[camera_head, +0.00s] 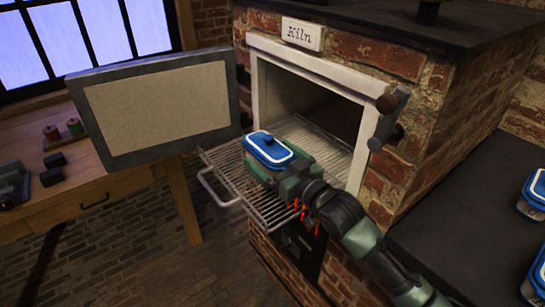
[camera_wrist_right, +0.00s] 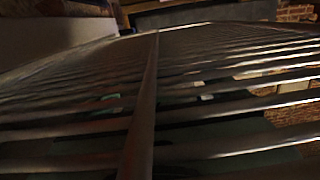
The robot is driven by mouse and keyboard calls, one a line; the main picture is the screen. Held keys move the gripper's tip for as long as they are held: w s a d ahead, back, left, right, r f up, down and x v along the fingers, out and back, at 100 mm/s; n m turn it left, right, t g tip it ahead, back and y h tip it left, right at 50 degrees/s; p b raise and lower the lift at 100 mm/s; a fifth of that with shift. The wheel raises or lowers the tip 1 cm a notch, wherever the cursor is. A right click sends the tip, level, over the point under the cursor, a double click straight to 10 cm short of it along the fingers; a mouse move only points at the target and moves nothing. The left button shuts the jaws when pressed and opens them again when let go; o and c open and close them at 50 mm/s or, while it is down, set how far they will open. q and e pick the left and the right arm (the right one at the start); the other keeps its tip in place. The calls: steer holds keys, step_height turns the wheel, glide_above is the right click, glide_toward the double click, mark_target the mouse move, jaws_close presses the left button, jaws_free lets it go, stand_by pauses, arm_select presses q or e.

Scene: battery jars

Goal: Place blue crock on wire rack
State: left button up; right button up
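The blue crock (camera_head: 268,150), a box with a blue lid and a white rim line, is upright over the front left part of the wire rack (camera_head: 228,168). My right gripper (camera_head: 272,164) reaches in from the lower right with its fingers along the crock's sides and looks shut on it. Whether the crock's base touches the wires is hidden. In the right wrist view the wire rack (camera_wrist_right: 235,95) fills the picture at a very low angle, with no crock or fingers visible. My left gripper is not in view.
The brick kiln's opening (camera_head: 305,95) is behind the rack, with its door (camera_head: 160,105) swung open at left. More blue-lidded crocks (camera_head: 534,196) stand on the dark counter (camera_head: 465,225) at right. A wooden table (camera_head: 90,190) is at left. The rack's back part is bare.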

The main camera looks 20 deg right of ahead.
steer(key=shift+r, duration=0.15)
steer(key=b+v, duration=0.1)
steer(key=v, duration=1.1)
steer(key=shift+r, duration=0.1)
